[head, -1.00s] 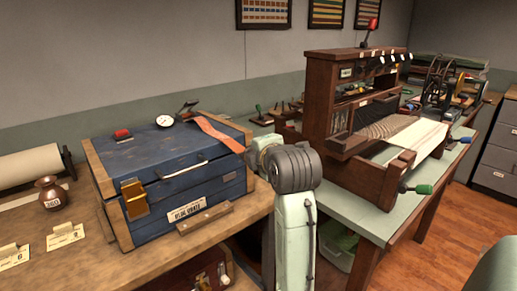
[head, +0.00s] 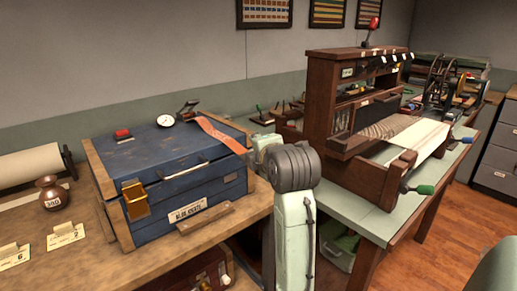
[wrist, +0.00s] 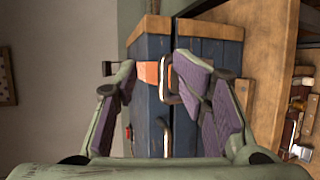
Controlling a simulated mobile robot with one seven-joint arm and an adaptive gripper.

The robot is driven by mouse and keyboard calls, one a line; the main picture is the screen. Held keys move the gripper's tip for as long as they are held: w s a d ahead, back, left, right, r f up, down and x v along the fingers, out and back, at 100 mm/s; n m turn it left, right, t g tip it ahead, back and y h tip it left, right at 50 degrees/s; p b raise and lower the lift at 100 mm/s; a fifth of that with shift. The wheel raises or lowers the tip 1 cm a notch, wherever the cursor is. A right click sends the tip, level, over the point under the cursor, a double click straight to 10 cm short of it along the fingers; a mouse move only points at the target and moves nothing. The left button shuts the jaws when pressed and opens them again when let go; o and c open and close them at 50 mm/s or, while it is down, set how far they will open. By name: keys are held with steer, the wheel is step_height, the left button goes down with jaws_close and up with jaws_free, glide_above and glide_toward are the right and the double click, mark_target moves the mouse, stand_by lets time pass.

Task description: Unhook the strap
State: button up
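The orange strap (head: 215,132) lies over the right end of the lid of a blue chest (head: 165,165). In the wrist view the strap (wrist: 148,73) shows as a short orange band between my fingers. A metal loop (wrist: 172,80) stands at its end, close beside the right finger; I cannot tell whether they touch. My gripper (wrist: 156,68) is open, with purple pads and nothing visibly held. In the head view my own arm hides most of the gripper and the strap's lower end.
On the lid are a round gauge (head: 165,120), a red block (head: 123,135) and a handle (head: 188,107). A brass latch (head: 135,200) is on the chest's front. A wooden loom (head: 360,110) stands right of my arm. A copper pot (head: 54,194) stands left.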

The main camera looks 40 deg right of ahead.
steer(key=shift+w+a, duration=0.4)
steer(key=shift+a, duration=0.1)
steer(key=d+v, duration=0.1)
steer(key=v, duration=1.1)
steer(key=shift+s, duration=0.4)
